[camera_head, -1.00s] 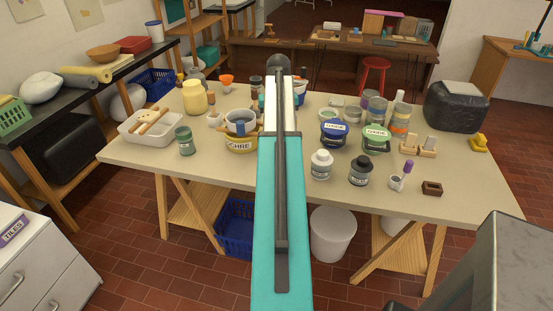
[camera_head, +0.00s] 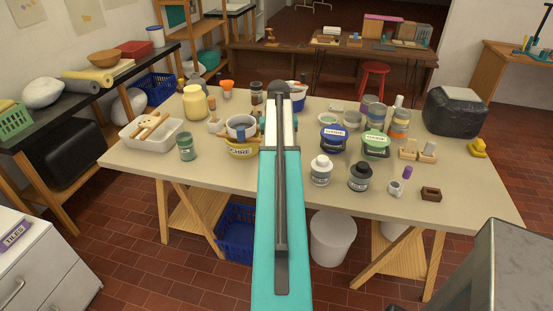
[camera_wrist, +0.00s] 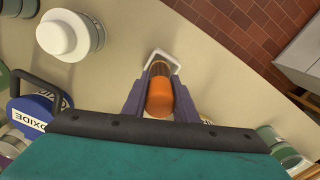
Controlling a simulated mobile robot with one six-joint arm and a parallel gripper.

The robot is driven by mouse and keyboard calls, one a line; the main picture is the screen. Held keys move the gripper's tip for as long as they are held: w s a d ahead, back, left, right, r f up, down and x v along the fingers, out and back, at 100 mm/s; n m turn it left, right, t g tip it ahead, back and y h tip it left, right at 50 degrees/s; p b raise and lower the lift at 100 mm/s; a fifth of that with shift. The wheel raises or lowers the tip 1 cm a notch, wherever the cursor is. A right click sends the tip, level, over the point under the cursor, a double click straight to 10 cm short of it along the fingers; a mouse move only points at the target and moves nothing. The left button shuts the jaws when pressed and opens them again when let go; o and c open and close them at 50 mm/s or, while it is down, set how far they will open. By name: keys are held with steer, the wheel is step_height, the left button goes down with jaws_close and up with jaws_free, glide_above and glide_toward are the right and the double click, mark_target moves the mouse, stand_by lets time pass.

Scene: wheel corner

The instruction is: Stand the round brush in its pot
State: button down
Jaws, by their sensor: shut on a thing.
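My gripper (camera_wrist: 160,105) shows in the wrist view, its two dark purple-grey fingers shut on the round brush (camera_wrist: 160,97). The brush has an orange end facing the camera and a darker part pointing away. A white, squarish rim (camera_wrist: 174,64), which looks like the pot, lies around or just beyond the far end of the brush. I cannot tell whether the brush's end is inside it or above it. In the head view my arm hides the gripper, the brush and this pot.
A white-lidded jar (camera_head: 321,169) and a black-lidded jar (camera_head: 360,176) stand on the table (camera_head: 250,187) right of my arm. The blue-lidded OXIDE tub (camera_head: 333,137) is behind them. An ochre tub (camera_head: 241,146) stands left of my arm. The table's front strip is mostly clear.

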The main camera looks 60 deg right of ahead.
steer(key=shift+f, duration=1.3)
steer(key=shift+f, duration=0.15)
steer(key=c, duration=1.4)
jaws_free()
steer(key=shift+c, duration=0.2)
steer(key=shift+r+p, duration=4.05)
steer(key=shift+r, duration=2.15)
